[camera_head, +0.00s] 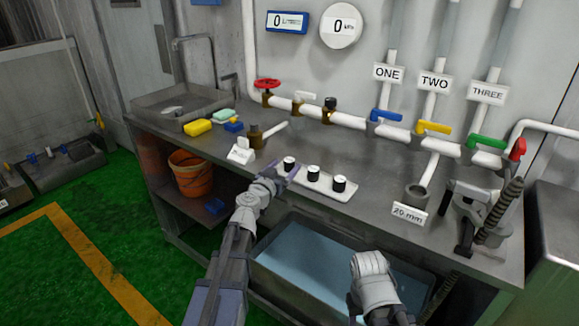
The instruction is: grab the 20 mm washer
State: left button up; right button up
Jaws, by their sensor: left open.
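Three small white pieces with dark tops stand in a row on a pale tray (318,187) on the metal bench: a left one (289,163), a middle one (313,173) and a right one (340,184). No size can be read on them, so I cannot tell which is the 20 mm washer. A "20 mm" sign (409,214) stands at the front right, below a grey pipe end (416,194). My left gripper (284,172) is open at the tray's left end, close to the left piece; contact cannot be told.
A white card (240,152) and a brass valve (256,136) stand left of the tray. A yellow sponge (198,127) lies near the sink (176,105). Pipes with coloured valves line the back. A grey tool with a spring (470,208) stands at the right.

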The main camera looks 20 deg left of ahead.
aim_at(287, 165)
pick_arm(q)
jog(key=w, duration=0.3)
jog(key=shift+w+d+f, duration=0.2)
jog(key=shift+w+d, duration=0.1)
jog(key=shift+d, duration=0.05)
jog(key=shift+s, duration=0.1)
grip_shut()
